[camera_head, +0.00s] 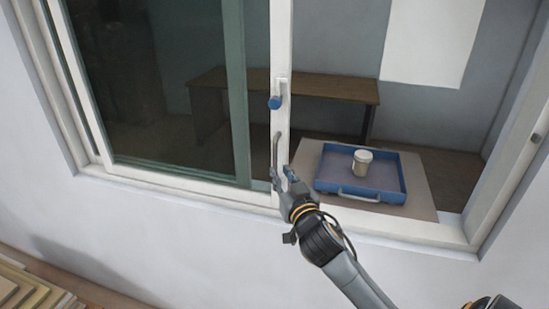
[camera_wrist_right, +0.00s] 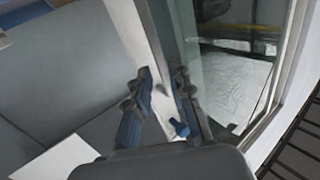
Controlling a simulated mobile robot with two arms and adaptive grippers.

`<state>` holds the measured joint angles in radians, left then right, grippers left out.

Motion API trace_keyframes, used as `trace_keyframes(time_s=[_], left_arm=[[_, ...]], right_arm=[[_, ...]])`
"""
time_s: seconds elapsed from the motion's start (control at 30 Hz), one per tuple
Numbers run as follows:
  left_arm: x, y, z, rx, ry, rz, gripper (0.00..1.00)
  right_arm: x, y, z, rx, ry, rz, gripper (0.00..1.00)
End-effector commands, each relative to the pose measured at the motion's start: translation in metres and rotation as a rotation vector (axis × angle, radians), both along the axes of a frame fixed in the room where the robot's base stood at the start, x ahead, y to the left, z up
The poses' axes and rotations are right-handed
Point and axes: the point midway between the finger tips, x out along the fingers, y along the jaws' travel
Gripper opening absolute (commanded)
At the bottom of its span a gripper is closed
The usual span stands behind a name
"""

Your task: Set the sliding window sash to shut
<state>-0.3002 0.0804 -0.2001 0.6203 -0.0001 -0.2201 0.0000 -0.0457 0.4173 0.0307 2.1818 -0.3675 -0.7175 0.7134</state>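The sliding window sash (camera_head: 281,50) has a white stile and dark glass. It stands at the left part of the frame, and the right part of the window is open. A blue knob (camera_head: 275,102) sits on the stile, with a thin curved grey handle (camera_head: 276,150) below it. My right gripper (camera_head: 281,180) is at the lower stile, close to the handle. In the right wrist view its fingers (camera_wrist_right: 163,82) are apart, with the stile and handle showing between them; contact is unclear. The blue knob (camera_wrist_right: 180,128) also shows there. My left gripper is not in view.
Through the opening, a blue tray (camera_head: 340,188) with a lidded cup (camera_head: 362,162) stands on a brown board (camera_head: 420,190) near the sill. A brown table (camera_head: 325,88) stands inside. The white right jamb (camera_head: 500,185) bounds the opening. Stacked boards (camera_head: 25,290) lie lower left.

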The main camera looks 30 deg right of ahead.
Motion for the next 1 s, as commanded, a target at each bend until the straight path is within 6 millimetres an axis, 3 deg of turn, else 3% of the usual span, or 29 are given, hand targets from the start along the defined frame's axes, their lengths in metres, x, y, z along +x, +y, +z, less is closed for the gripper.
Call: trace_keyframes(time_s=[0.1, 0.33, 0.73, 0.83, 1.0], left_arm=[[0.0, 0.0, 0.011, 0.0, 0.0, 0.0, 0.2], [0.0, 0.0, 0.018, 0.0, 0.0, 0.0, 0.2], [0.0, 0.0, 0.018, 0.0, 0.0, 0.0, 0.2], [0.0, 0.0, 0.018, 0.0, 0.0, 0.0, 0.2], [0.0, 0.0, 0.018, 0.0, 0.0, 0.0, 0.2]], right_arm=[[0.024, -0.007, 0.004, -0.002, 0.0, -0.001, 0.21], [0.051, -0.014, 0.001, -0.001, 0.0, 0.0, 0.21], [0.057, -0.016, 0.0, 0.0, 0.0, 0.0, 0.21], [0.057, -0.016, 0.0, 0.0, 0.0, 0.0, 0.01], [0.057, -0.016, 0.0, 0.0, 0.0, 0.0, 0.0]])
